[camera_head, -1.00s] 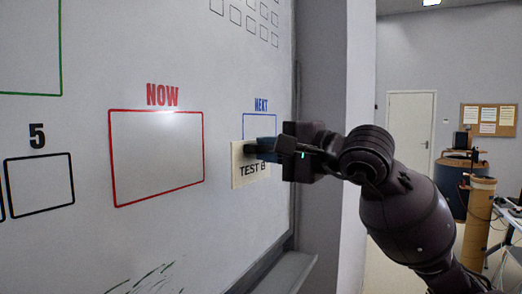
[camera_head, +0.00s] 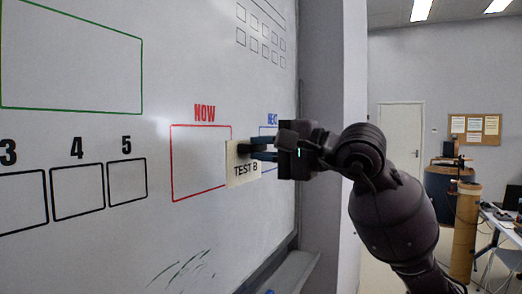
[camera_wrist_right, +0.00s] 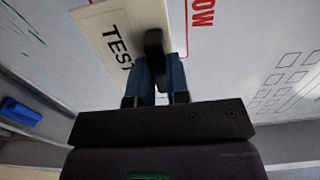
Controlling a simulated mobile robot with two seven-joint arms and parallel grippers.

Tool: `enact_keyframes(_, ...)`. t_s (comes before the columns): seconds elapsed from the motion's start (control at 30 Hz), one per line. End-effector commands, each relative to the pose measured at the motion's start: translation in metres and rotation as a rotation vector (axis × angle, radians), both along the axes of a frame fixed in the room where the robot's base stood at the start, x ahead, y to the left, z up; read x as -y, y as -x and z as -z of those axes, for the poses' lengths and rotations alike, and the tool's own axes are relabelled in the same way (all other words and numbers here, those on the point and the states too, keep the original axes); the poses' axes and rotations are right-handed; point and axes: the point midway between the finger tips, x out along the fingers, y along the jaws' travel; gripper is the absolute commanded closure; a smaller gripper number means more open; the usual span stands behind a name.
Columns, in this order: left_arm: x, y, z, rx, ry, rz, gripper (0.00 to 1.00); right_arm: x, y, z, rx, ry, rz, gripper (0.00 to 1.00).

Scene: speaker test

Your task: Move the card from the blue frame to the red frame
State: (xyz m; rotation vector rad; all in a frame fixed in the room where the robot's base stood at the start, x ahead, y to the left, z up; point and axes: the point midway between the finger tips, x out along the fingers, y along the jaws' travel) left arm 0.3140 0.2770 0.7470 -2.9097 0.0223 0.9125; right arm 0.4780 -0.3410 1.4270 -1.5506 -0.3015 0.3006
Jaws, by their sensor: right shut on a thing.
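The cream card (camera_head: 243,174) reads TEST B and is held upright in front of the whiteboard. It overlaps the right edge of the red frame (camera_head: 198,162), labelled NOW; the rest of that frame is bare. The blue frame (camera_head: 268,130), labelled NEXT, is to the right and mostly hidden by my gripper. I cannot tell whether the card touches the board. My left gripper is not in view.
The whiteboard (camera_head: 90,245) also has a green frame (camera_head: 70,60) and black numbered frames (camera_head: 78,192). A ledge (camera_head: 282,275) runs below it, and a blue object (camera_wrist_right: 20,112) shows at left in the wrist view. A wall edge stands right of the board.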

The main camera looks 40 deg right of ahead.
Motion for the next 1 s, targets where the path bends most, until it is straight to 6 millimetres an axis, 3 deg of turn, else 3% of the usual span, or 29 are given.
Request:
enact_keyframes(0.27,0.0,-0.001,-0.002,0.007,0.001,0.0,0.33,-0.003,-0.004,0.0,0.001,-0.001,-0.01,1.0)
enact_keyframes(1.0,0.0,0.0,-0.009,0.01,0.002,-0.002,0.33,-0.021,-0.047,-0.001,0.0,-0.001,-0.01,1.0)
